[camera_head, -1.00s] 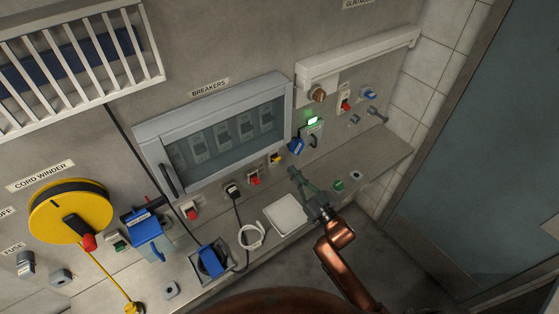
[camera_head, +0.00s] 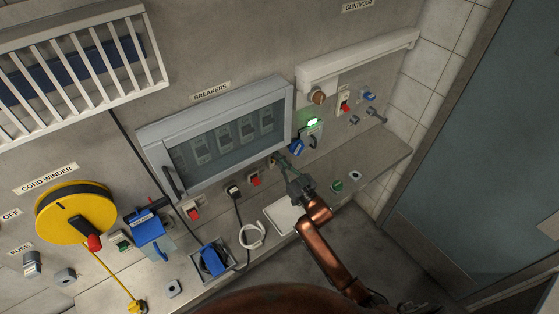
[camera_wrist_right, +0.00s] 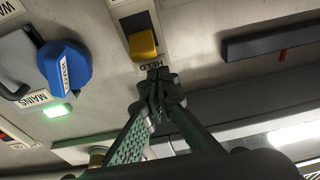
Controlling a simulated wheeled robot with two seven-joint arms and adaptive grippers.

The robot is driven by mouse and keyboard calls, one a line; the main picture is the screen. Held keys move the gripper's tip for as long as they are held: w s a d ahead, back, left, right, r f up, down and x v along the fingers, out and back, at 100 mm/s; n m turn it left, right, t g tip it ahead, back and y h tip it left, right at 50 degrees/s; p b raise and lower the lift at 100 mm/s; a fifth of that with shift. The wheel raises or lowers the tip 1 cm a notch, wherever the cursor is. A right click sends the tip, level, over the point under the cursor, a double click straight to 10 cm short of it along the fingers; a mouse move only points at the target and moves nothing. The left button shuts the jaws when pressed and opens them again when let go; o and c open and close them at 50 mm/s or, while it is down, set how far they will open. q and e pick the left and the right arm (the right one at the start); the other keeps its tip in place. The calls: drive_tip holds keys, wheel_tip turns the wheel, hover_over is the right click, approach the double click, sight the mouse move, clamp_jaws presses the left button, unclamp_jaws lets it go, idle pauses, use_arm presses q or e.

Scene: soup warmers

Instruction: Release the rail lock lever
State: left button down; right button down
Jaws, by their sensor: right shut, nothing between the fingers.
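A small yellow lever (camera_wrist_right: 143,44) sits on a dark plate in a pale housing on the wall, with a label reading HELD beside it. No label naming a rail lock is readable, so I cannot confirm that this is the rail lock lever. My right gripper (camera_wrist_right: 157,78) is shut and empty, its fingertips at the HELD label, close beside the yellow lever; contact cannot be told. In the head view my right gripper (camera_head: 277,160) reaches the wall below the breaker box and mostly hides the yellow lever. My left gripper is out of view.
A blue MAINS knob (camera_wrist_right: 65,68) with a green lamp (camera_wrist_right: 57,111) is beside the lever. The breaker box (camera_head: 215,130) hangs above. A red switch (camera_head: 254,179) is to the left.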

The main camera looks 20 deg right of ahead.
drive_tip(key=shift+s+f, duration=0.15)
drive_tip(key=shift+f, duration=0.7)
